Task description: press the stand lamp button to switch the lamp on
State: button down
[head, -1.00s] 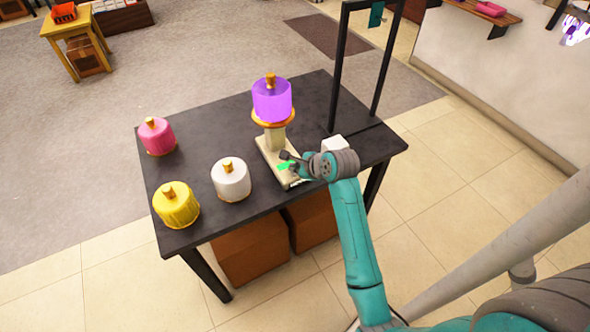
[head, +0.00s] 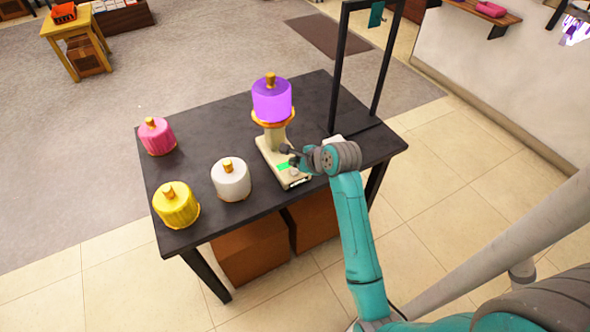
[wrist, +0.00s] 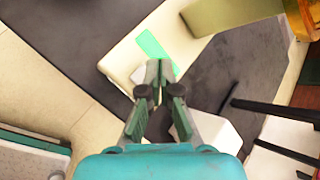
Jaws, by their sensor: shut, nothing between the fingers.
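The stand lamp has a bright purple shade (head: 272,100) on a gold ring. Its cream base (head: 267,153) stands on the black table (head: 215,128). I cannot tell whether the lamp is lit. A green patch (head: 283,166) lies on the base, with a small pale knob-like part (head: 294,172) beside it. The green patch also shows in the wrist view (wrist: 152,45), just beyond the fingertips. My gripper (head: 287,154) is shut and empty, over the front part of the base. In the wrist view, its fingertips (wrist: 158,70) partly cover the base; I cannot tell whether they touch it.
Pink (head: 157,137), white (head: 231,180) and yellow (head: 176,205) shades stand on the table to the left. A white block (head: 333,140) is partly hidden behind my wrist. A black frame (head: 337,75) rises at the table's right. Brown boxes (head: 250,256) sit underneath.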

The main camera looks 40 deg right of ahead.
aim_at(296, 172)
jog(key=shift+r, duration=2.25)
jog(key=shift+f, duration=0.1)
jog(key=s+a+f+n+t, duration=0.2)
jog(key=s+a+f+n, duration=0.9)
jog(key=s+a, duration=0.5)
jog(key=s+a+r+n+t, duration=0.1)
jog(key=s+a+r+n, duration=0.1)
jog(key=s+n, duration=0.3)
jog(key=s+a+r+n+t, duration=0.1)
jog(key=s+a+r+n, duration=0.2)
jog(key=s, duration=0.7)
jog(key=s+a+r+n+t, duration=0.1)
jog(key=s+a+r+n, duration=0.1)
jog(key=s+r+n, duration=0.3)
jog(key=s+n, duration=0.3)
jog(key=shift+s+a+r+n+t+y, duration=0.15)
jog(key=shift+a+r+n+t+y, duration=0.15)
jog(key=shift+r+n+y, duration=0.1)
